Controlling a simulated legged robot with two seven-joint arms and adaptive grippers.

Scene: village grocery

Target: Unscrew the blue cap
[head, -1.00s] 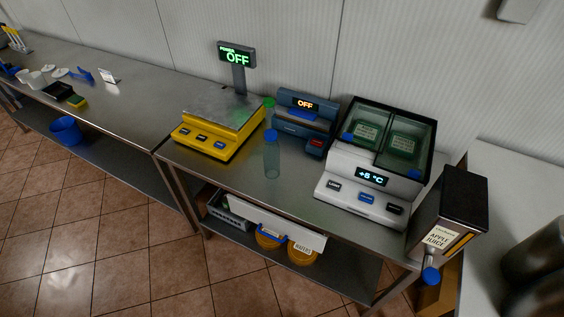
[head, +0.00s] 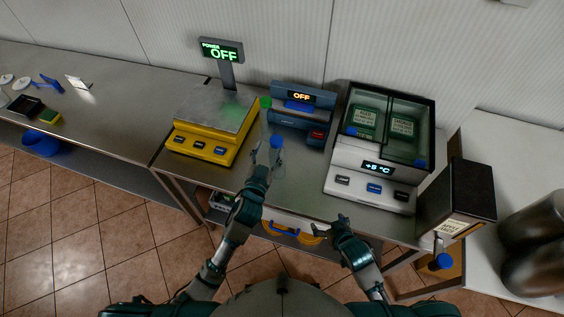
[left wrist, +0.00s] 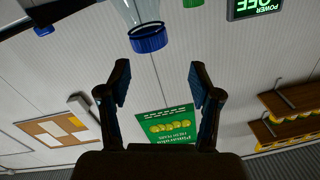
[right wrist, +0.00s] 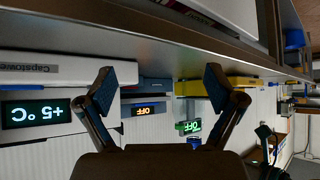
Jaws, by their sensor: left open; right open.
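The blue cap (head: 277,141) is on top of a clear bottle (head: 278,165) standing on the steel counter between the yellow scale and the cooler. The left wrist view is upside down and shows the ribbed blue cap (left wrist: 149,38) on the bottle neck, beyond the fingertips. My left gripper (head: 265,153) is open and empty, just left of the bottle's top in the head view; its open fingers (left wrist: 160,85) do not enclose the cap. My right gripper (head: 332,224) is open and empty near the counter's front edge, right of and nearer than the bottle.
A yellow scale (head: 210,130) stands left of the bottle, a blue-grey device (head: 300,118) behind it, and a white cooler (head: 372,180) to its right. An apple juice dispenser (head: 457,195) stands at the right end.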

